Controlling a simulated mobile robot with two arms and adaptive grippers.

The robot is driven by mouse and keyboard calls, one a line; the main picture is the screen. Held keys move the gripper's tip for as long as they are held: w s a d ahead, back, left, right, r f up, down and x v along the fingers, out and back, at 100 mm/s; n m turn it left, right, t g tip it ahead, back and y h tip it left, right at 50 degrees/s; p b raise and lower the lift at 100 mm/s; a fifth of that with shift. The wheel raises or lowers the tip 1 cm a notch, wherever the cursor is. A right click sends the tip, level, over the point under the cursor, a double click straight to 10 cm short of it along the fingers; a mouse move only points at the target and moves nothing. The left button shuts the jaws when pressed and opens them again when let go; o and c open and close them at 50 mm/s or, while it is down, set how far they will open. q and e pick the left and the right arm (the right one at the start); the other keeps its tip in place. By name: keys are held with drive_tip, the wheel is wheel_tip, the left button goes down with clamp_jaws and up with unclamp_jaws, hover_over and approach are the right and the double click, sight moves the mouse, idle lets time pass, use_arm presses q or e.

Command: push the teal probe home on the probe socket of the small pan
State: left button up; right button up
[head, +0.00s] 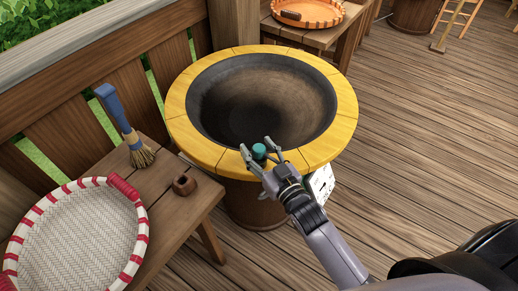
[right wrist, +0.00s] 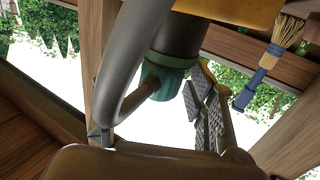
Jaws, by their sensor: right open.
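The teal probe (head: 259,152) is a short, round-topped piece at the near edge of the pan's yellow rim (head: 181,132). The pan has a dark, empty bowl. My right gripper (head: 256,147) is open, with one finger on each side of the probe. In the right wrist view the teal probe (right wrist: 166,76) is against a dark cylindrical part, and pads of my gripper show to its right. The probe socket is hidden, so I cannot tell how deep the probe sits. My left gripper is out of view.
A bench (head: 196,205) at left carries a woven tray (head: 75,235) with a red-and-white rim, a brush (head: 119,115) and a small brown block (head: 185,184). A white panel (head: 321,184) shows beside my right arm. An orange tray (head: 307,11) is behind.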

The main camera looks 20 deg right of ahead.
drive_tip(key=shift+s+d+f, duration=0.1)
drive_tip(key=shift+s+d, duration=0.05)
drive_tip(key=shift+s, duration=0.45)
drive_tip(key=v, duration=1)
drive_tip(key=shift+s, duration=0.4)
drive_tip(key=shift+d, duration=0.1)
drive_tip(key=s+d+f+g+h, duration=0.1)
drive_tip(key=s+f+g, duration=0.2)
drive_tip(key=f, duration=0.8)
drive_tip(key=s+d+f+g, duration=0.1)
drive_tip(key=s+f+g, duration=0.1)
drive_tip(key=f, duration=0.9)
drive_tip(key=s+f+g+h, duration=0.1)
drive_tip(key=s+f+g, duration=0.2)
drive_tip(key=f, duration=0.8)
drive_tip(key=s+d+f+g+h, duration=0.1)
drive_tip(key=s+f+g, duration=0.3)
drive_tip(key=s+f, duration=0.5)
drive_tip(key=s+d+f+g, duration=0.3)
drive_tip(key=s+f, duration=0.6)
drive_tip(key=s, duration=0.5)
drive_tip(key=shift+s+g+h, duration=0.2)
drive_tip(key=shift+g+h, duration=0.2)
drive_tip(key=shift+g, duration=0.4)
